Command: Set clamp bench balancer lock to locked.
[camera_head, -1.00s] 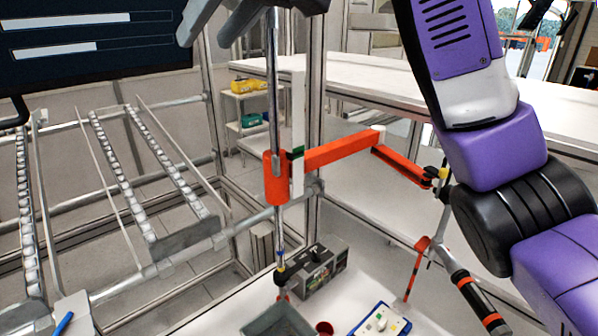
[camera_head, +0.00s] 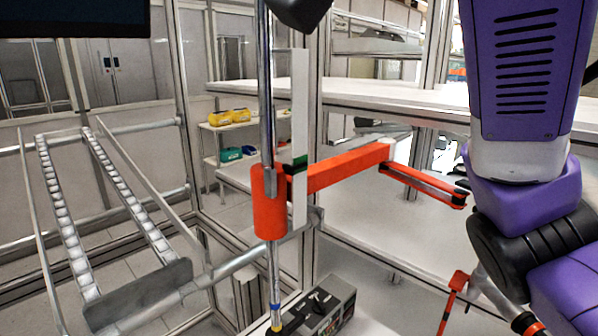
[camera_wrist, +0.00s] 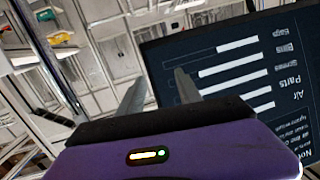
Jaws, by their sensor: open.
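An orange jointed balancer arm (camera_head: 345,168) is carried by an orange collar (camera_head: 269,203) on an upright steel pole (camera_head: 266,100). An upright white strip (camera_head: 299,110) with a dark green piece (camera_head: 296,165) stands beside the collar. I cannot tell which part is the lock or how it is set. My gripper (camera_wrist: 158,90) shows in the wrist view with its two fingers apart and nothing between them. It points toward a dark screen (camera_wrist: 225,65). In the head view my fingers cannot be made out. My purple arm fills the right side.
A roller rack (camera_head: 100,220) stands at left. A grey box with dark fittings (camera_head: 320,305) sits below the pole. A white table (camera_head: 400,105) runs behind the orange arm. Metal frame posts flank the pole.

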